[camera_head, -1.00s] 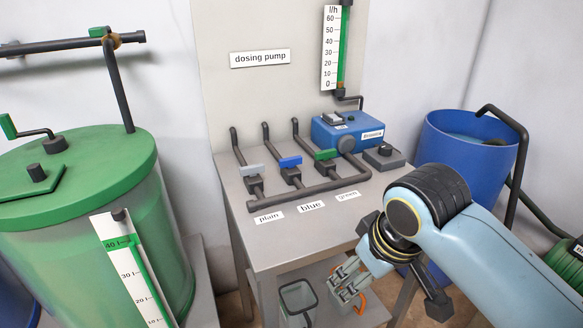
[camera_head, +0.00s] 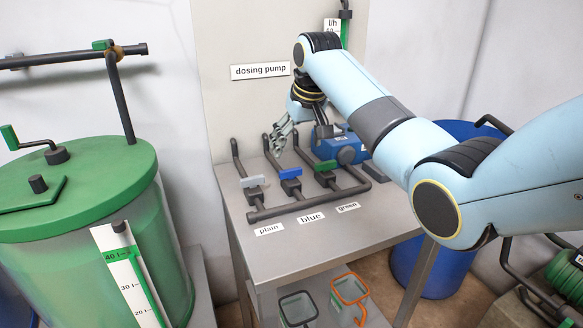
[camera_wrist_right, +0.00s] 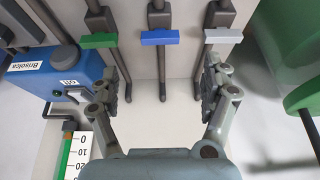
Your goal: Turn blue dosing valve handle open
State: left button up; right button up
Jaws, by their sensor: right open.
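The blue valve handle (camera_head: 290,173) sits on the middle pipe of the manifold (camera_head: 308,203), above the "blue" label (camera_head: 311,218). It lies across its pipe. The right wrist view also shows the blue handle (camera_wrist_right: 160,37) crosswise at the top centre. My right gripper (camera_head: 279,146) is open and empty, above the rear part of the pipes behind the blue handle. In the right wrist view its fingers (camera_wrist_right: 165,80) are spread wide on either side of the blue handle's pipe, apart from the handle. My left gripper does not show.
The grey handle (camera_head: 253,181) and green handle (camera_head: 325,167) flank the blue one closely. The blue pump (camera_head: 326,148) stands behind at the right, partly hidden by my arm. A green tank (camera_head: 80,190) stands left. The bench front (camera_head: 300,250) is clear.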

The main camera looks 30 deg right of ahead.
aim_at(291, 170)
jog(key=b+x, duration=0.1)
jog(key=x, duration=0.8)
jog(key=shift+f, duration=0.15)
jog(key=shift+c, duration=0.4)
jog(key=c, duration=1.1)
